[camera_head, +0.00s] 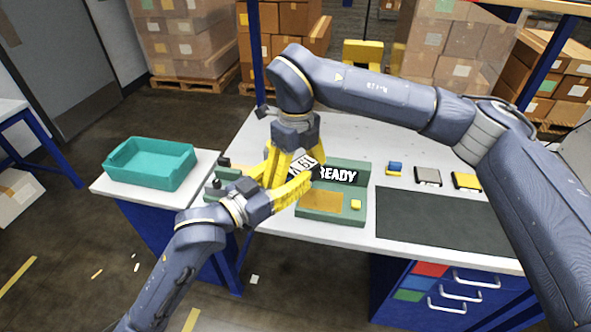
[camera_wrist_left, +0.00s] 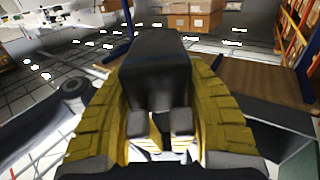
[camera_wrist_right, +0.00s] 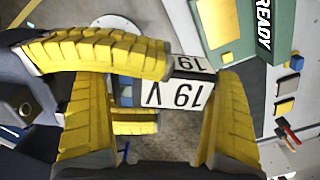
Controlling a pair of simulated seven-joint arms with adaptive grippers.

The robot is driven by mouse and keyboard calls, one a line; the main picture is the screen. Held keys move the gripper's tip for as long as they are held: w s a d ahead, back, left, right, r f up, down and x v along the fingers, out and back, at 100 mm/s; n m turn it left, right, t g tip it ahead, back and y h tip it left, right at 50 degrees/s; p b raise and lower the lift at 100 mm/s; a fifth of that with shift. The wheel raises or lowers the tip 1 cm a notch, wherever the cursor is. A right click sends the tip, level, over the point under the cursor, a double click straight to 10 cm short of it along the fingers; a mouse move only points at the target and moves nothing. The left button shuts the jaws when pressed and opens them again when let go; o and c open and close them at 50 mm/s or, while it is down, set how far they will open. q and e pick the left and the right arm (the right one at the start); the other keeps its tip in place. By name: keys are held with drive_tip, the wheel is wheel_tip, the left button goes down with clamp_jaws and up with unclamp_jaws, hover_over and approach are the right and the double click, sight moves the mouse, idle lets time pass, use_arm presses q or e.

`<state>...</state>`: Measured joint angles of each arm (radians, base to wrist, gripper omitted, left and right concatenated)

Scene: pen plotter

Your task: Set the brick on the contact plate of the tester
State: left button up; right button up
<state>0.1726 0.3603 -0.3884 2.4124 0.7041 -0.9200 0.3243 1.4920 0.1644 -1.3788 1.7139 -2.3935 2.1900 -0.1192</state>
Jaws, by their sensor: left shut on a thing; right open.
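The brick (camera_head: 303,166), a dark block with a white "19 V" label, is held above the tester. It also shows in the right wrist view (camera_wrist_right: 170,97) and the left wrist view (camera_wrist_left: 160,62). My left gripper (camera_head: 290,187) is shut on it. My right gripper (camera_head: 291,160) is open, pointing down, its fingers on either side of the brick; in the right wrist view (camera_wrist_right: 152,85), the right-hand finger is close to the label. The green tester (camera_head: 345,215) has a "READY" display. Its copper-coloured contact plate (camera_head: 322,201) is bare where visible, partly hidden behind my left fingers.
A teal tray (camera_head: 150,165) stands on a side table at left. A dark mat (camera_head: 440,218) lies right of the tester. Several small blocks, including a grey one (camera_head: 428,176) and a yellow one (camera_head: 466,180), sit behind it. My right arm spans above the table.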

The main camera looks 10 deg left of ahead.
use_arm(q)
drive_tip(key=shift+r, duration=0.1)
use_arm(e)
drive_tip(key=shift+s, duration=0.1)
drive_tip(key=c, duration=1.1)
use_arm(q)
drive_tip(key=o, duration=1.5)
use_arm(e)
drive_tip(key=shift+c, duration=0.2)
